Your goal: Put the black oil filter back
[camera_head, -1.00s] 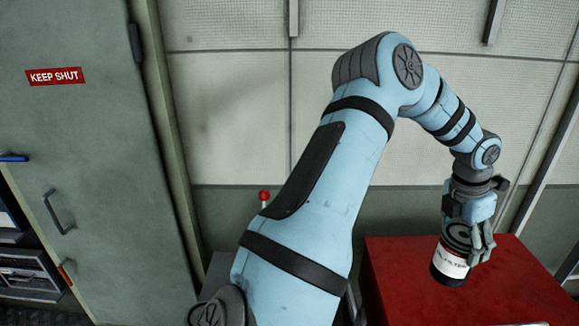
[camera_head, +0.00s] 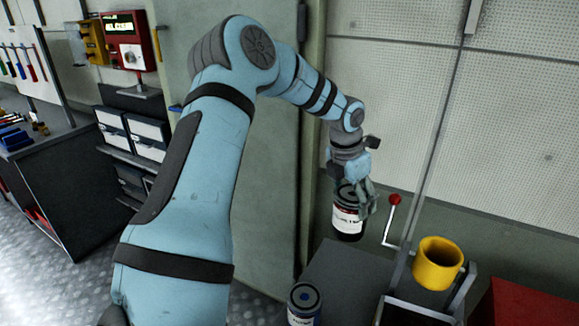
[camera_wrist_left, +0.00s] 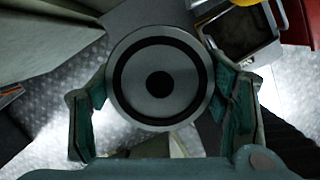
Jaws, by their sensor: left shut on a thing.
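The black oil filter (camera_head: 347,221) is a black can with a white label, held upright in the air in front of the wall, beside the grey door. My left gripper (camera_head: 359,198) is shut on it from above. In the left wrist view, the round end of the filter (camera_wrist_left: 160,78) shows a dark ring and dark centre. The fingers of my left gripper (camera_wrist_left: 163,105) stand on both sides of it. My right gripper is not in view.
A dark grey surface (camera_head: 345,275) is below. A workbench (camera_head: 60,185) stands far left.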

